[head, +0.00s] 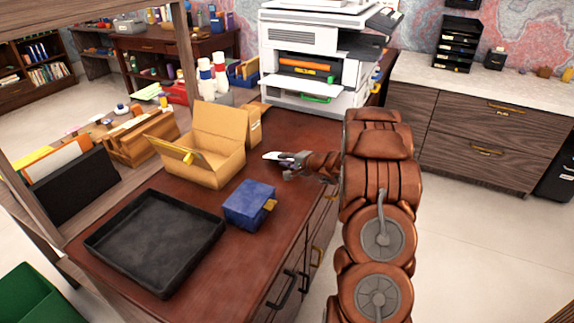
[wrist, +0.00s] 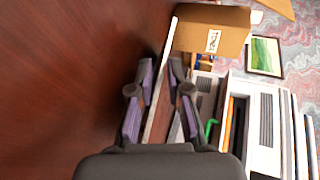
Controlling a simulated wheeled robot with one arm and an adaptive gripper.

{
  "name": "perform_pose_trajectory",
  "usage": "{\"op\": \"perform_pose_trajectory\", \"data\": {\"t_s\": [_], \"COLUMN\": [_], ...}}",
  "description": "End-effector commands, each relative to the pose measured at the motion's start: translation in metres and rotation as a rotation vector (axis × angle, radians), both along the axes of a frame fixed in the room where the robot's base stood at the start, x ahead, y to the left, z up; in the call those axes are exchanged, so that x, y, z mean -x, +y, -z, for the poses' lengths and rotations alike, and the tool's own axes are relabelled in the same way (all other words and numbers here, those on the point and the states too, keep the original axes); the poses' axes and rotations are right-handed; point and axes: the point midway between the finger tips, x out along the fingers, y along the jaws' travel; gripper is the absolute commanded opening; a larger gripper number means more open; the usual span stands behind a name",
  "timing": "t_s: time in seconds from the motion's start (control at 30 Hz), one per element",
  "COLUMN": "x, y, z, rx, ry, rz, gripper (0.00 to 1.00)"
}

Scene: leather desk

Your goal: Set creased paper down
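The creased paper is a small white piece (head: 274,155) at the tips of my gripper (head: 287,165), over the back right part of the brown leather desk (head: 262,182). In the wrist view the paper shows as a thin white strip (wrist: 157,108), nearly edge-on. It runs between the two purple-padded fingers of my gripper (wrist: 162,68) and past their tips. The fingertips are close together, with a narrow gap beside the strip. I cannot tell whether both fingers touch the paper, or whether it touches the desk.
An open cardboard box (head: 217,168) stands left of my gripper. A blue box (head: 249,204) and a black tray (head: 118,228) lie nearer the front. A printer (head: 305,60) stands at the back. Bare desk shows between the boxes and my gripper.

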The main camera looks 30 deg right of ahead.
Motion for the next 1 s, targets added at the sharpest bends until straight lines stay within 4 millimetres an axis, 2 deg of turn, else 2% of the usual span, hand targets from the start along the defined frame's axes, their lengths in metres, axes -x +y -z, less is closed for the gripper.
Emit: {"op": "perform_pose_trajectory", "data": {"t_s": [0.37, 1.0], "x": [0.003, 0.059], "y": [-0.001, -0.013], "z": [0.0, -0.021], "rx": [0.0, 0.0], "ry": [0.0, -0.001], "rz": [0.001, 0.003], "gripper": [0.23, 0.23]}}
